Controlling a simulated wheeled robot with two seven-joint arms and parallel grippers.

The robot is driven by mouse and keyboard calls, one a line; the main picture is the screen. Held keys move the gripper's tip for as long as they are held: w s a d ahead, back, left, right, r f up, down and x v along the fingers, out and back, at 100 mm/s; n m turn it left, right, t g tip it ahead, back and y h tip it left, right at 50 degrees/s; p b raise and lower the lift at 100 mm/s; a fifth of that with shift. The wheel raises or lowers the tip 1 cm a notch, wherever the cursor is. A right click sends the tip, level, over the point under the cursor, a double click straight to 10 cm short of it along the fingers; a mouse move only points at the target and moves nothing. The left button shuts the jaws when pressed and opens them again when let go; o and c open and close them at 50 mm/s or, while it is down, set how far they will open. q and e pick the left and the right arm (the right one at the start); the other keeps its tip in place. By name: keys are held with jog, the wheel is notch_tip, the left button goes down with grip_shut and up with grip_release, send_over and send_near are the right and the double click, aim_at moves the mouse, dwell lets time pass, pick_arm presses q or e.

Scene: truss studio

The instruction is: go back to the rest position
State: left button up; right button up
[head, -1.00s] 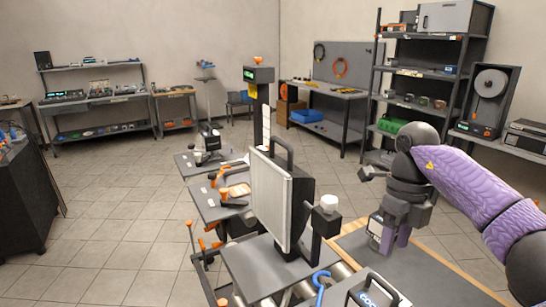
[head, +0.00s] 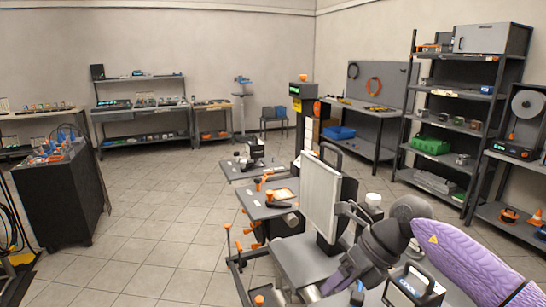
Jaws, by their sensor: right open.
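My right arm (head: 465,255), with a purple sleeve, comes in from the lower right. My right gripper (head: 328,287) is at its end, low in the picture, beside the upright light panel (head: 320,196). Its jaws are open, and I see nothing held between them. The dark wrist covers part of the bench behind it. My left gripper is not in view.
The panel stands on a grey bench plate (head: 291,254). A black case (head: 413,287) with a handle is close below my right arm. Shelving (head: 460,100) stands at the right. A dark cabinet (head: 60,200) stands at the left, with open tiled floor (head: 160,235) between.

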jog(key=s+a+r+m+t+y, duration=0.1)
jog(key=a+r+m+t+y, duration=0.2)
jog(key=a+m+t+y, duration=0.25)
jog(key=s+a+r+m+t+y, duration=0.1)
jog(key=a+r+m+t+y, duration=0.2)
jog(key=a+m+t+y, duration=0.3)
jog(key=s+d+f+m+t+h, duration=0.35)
jog(key=d+f+m+h, duration=0.8)
jog(key=m+h, duration=0.9)
jog(key=s+d+f+m+g+y, duration=0.15)
jog(key=s+f+m+g, duration=0.35)
jog(key=s, duration=0.6)
jog(key=s+d+f+m+g+y, duration=0.15)
jog(key=s+f+m+g, duration=0.25)
jog(key=s+f+g, duration=0.45)
jog(key=s+d+f+h+b, duration=0.1)
jog(key=s+f+b, duration=0.1)
jog(key=f, duration=0.8)
jog(key=s+f+b, duration=0.2)
jog(key=f, duration=0.8)
pick_arm(q)
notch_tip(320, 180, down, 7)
jog(key=b, duration=0.3)
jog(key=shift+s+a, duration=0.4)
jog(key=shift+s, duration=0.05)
pick_arm(e)
jog(key=s+d+f+n+g, duration=0.1)
jog(key=s+d+f, duration=0.1)
jog(key=s+f, duration=1.1)
jog(key=shift+d, duration=0.35)
